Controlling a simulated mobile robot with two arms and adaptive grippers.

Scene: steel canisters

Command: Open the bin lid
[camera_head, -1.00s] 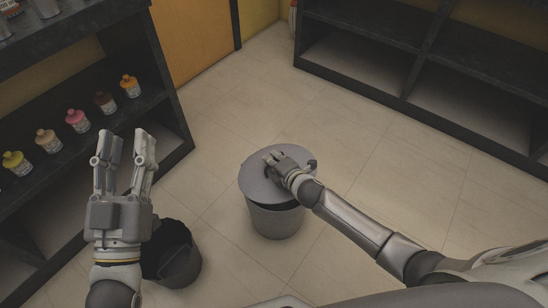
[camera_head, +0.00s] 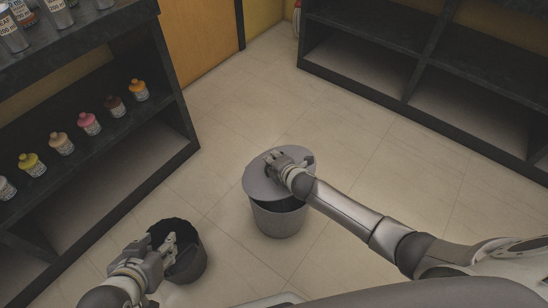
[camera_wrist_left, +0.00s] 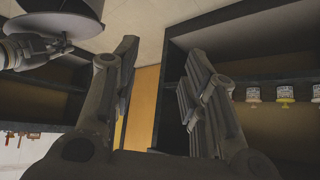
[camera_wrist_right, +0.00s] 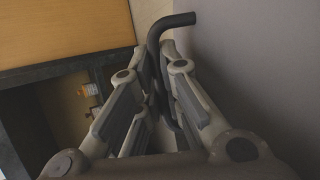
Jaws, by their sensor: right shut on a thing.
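The grey bin (camera_head: 279,221) stands on the floor in the middle of the head view. Its round grey lid (camera_head: 262,184) is over the top, with a dark gap showing between lid and rim at the front right. My right gripper (camera_head: 274,162) is on top of the lid. In the right wrist view, the right gripper (camera_wrist_right: 160,85) is shut on a dark bent handle (camera_wrist_right: 172,22) beside the lid's grey face (camera_wrist_right: 255,70). My left gripper (camera_head: 170,246) is low at the dark bin; the left wrist view shows its fingers (camera_wrist_left: 160,80) apart and empty.
A dark open bin (camera_head: 187,265) stands left of the grey one, partly hidden by my left gripper. A dark shelf with several small bottles (camera_head: 89,123) is at the left. An empty dark shelf (camera_head: 400,101) is at the back right. The floor between is clear.

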